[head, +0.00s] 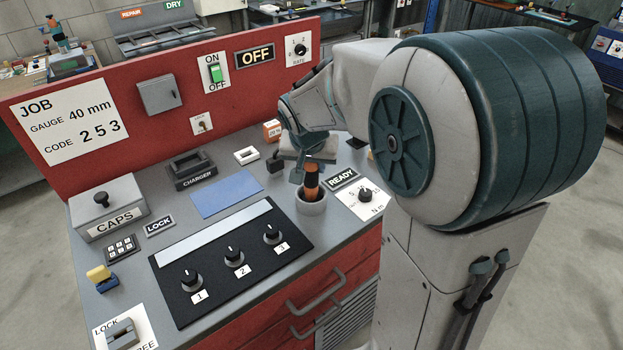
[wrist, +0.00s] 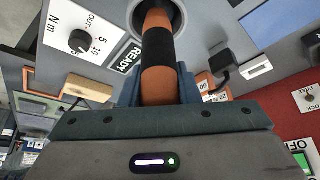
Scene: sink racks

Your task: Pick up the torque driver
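The torque driver, with an orange and black handle (head: 312,182), stands upright in a round grey cup (head: 312,204) at the bench's front right. Its handle also shows large in the wrist view (wrist: 157,50). My gripper (head: 307,172) is down at the handle's upper end. In the wrist view, its teal fingers (wrist: 158,88) lie on both sides of the handle, very close to it. Whether they press on it cannot be made out. The driver's lower part is hidden in the cup.
A READY label (head: 343,178) and a torque dial (head: 365,195) are right of the cup. A black panel with several knobs (head: 215,290) lies to the left. A charger (head: 192,170), a blue pad (head: 226,194) and a red back panel (head: 110,110) stand behind.

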